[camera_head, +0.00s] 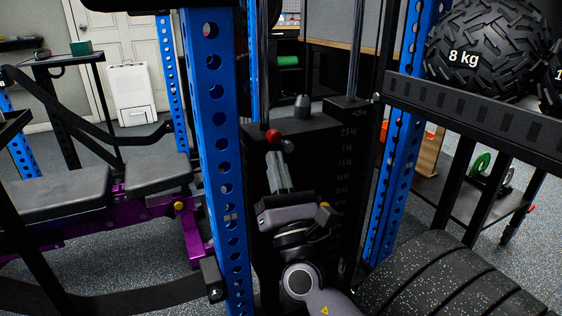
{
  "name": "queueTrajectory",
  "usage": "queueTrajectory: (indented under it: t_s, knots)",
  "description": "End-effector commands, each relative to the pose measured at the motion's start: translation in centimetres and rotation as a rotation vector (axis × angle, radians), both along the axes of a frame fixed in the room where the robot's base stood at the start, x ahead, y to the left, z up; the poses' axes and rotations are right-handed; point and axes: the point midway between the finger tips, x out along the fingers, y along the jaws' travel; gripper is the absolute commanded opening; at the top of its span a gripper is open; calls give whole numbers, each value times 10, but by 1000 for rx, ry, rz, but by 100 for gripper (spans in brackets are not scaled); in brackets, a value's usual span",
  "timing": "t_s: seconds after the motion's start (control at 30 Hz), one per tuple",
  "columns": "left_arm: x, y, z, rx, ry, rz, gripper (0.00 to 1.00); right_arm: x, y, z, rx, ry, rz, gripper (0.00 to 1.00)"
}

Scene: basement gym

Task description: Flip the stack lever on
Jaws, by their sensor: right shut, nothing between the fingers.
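The black weight stack (312,140) stands in the middle of the head view, with weight labels down its right side. A red knob (273,136) shows at the stack's front left, just above my gripper's tips. My left gripper is not in view.
A blue perforated upright (222,160) stands close left of my right gripper, and another blue upright (395,185) stands to the right. A rack shelf (480,112) holds a ball marked 8 kg (485,50).

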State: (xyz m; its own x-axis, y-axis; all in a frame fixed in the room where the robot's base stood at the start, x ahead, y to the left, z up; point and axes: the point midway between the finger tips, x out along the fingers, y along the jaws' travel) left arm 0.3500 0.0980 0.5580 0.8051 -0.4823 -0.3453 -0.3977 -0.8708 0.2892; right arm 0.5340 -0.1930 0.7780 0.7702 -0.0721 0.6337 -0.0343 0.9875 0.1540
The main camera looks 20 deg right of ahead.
Motion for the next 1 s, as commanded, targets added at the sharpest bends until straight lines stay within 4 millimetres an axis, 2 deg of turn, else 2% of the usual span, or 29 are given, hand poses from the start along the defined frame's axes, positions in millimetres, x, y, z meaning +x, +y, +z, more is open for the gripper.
queueTrajectory:
  t_s: [0.2, 0.67, 1.0]
  knots:
    - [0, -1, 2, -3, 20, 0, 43, -3, 5, 7, 1, 0, -1, 0]
    - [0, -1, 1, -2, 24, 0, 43, -3, 5, 7, 1, 0, -1, 0]
    - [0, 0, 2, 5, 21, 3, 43, -4, -5, 10, 42, 1, 0, 0]
